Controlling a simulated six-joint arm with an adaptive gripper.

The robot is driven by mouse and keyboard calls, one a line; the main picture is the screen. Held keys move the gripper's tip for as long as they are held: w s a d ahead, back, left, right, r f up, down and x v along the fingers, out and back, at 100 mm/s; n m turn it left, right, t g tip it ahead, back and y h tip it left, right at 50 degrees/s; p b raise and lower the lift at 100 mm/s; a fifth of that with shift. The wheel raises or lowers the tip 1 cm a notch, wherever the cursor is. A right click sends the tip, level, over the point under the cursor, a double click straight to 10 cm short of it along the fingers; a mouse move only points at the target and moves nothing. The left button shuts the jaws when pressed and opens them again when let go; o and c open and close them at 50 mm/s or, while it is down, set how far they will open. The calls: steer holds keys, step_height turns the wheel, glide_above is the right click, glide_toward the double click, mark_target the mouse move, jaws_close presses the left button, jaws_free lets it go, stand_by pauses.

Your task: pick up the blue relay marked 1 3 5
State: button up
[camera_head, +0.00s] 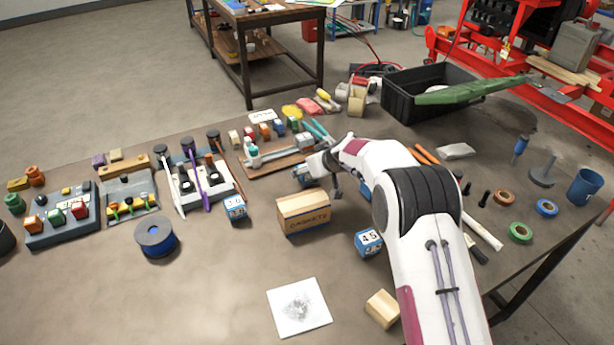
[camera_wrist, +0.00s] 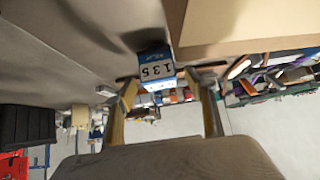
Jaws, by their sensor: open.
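The blue relay marked 1 3 5 (camera_wrist: 157,71) shows in the wrist view with its white label upside down. It sits between the tips of my gripper (camera_wrist: 168,78), whose two fingers are spread, with a gap visible beside the relay. In the head view my gripper (camera_head: 320,178) is low over the table behind the cardboard box. A blue block (camera_head: 302,175) shows at its fingers; its marking is too small to read there. Another blue patch (camera_head: 365,190) is partly hidden by my arm.
The gaskets box (camera_head: 303,214) stands close to my gripper and fills the upper right of the wrist view. Other blue relays, one marked 45 (camera_head: 368,242) and one on the left (camera_head: 235,208), stand nearby. A black crate (camera_head: 430,92) is farther back. The front left table is clear.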

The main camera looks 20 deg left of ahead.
steer(key=shift+x, duration=0.8)
steer(key=shift+c, duration=0.4)
steer(key=c, duration=1.2)
